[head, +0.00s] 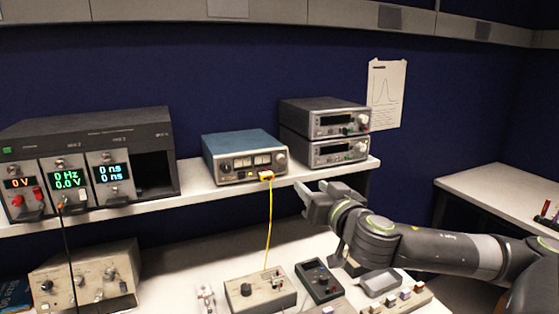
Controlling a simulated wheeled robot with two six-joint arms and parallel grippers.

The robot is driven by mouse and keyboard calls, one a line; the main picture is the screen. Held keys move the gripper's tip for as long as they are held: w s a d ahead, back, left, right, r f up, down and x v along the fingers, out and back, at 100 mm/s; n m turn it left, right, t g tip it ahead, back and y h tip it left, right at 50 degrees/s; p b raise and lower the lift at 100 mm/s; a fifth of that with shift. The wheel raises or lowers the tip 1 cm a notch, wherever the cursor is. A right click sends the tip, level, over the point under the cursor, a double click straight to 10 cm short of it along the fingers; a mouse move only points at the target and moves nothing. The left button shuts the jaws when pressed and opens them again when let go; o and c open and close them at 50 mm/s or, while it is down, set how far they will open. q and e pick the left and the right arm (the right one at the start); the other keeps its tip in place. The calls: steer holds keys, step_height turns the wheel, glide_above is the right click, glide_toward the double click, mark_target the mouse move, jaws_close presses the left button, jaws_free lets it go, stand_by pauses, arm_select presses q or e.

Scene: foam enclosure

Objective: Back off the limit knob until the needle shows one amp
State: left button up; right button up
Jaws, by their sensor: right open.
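A blue-topped instrument (243,150) sits on the shelf, with small lit meter windows (244,163) and a round knob (281,159) at the right of its front panel. I cannot tell for sure that this is the limit knob. The needle is too small to read. A yellow cable (269,215) hangs from a plug at the front's lower right. My right gripper (312,189) is open and empty, reaching in from the right. In the picture it lies below and right of the knob, apart from it. My left gripper is not in view.
Two stacked grey instruments (325,130) stand right of the blue one. A dark module rack (85,160) is at left. Below, the bench holds a beige box (262,290) with a dark knob, a dark handheld unit (320,281), and a beige unit (85,280). The shelf edge (225,189) runs beside my gripper.

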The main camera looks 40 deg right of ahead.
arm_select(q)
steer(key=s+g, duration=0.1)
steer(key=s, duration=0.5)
arm_select(e)
steer(key=w, duration=0.1)
glide_toward(282, 161)
steer(key=p+x, duration=0.3)
steer(key=x, duration=0.4)
steer(key=shift+w+d+r, duration=0.1)
steer(key=shift+w+r, duration=0.05)
steer(key=shift+w, duration=0.1)
steer(key=shift+w+d, duration=0.15)
steer(key=shift+w, duration=0.4)
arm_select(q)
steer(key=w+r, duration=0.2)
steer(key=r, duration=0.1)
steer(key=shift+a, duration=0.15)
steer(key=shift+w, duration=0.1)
arm_select(e)
steer(key=shift+c, duration=0.3)
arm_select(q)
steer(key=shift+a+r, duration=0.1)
arm_select(e)
jaws_close()
